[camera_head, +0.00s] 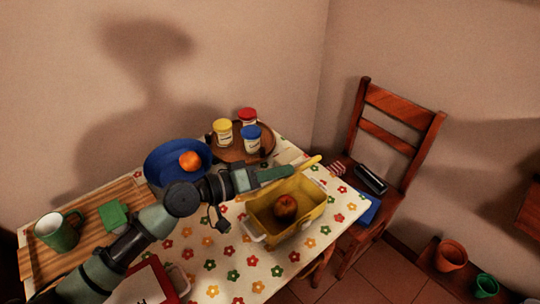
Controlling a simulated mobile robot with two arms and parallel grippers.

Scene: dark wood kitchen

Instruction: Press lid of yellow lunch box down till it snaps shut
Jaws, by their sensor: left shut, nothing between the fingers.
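The yellow lunch box (287,231) stands open on the table, with a red apple (285,207) inside. Its yellow lid (313,161) stands raised at the back edge and shows nearly edge-on; part of it is hidden behind my gripper. White clasps stick out at the box's sides. My left gripper (288,172) reaches in from the left, shut and empty, at the raised lid above the box's back rim. I cannot tell whether the fingers touch the lid. My right gripper is not in view.
A blue bowl (160,158) with an orange (190,160) stands behind my left arm. A round wooden tray (228,153) holds yellow, red and blue jars. A green mug (58,232) stands on a wooden board at left. A chair (400,128) stands at right.

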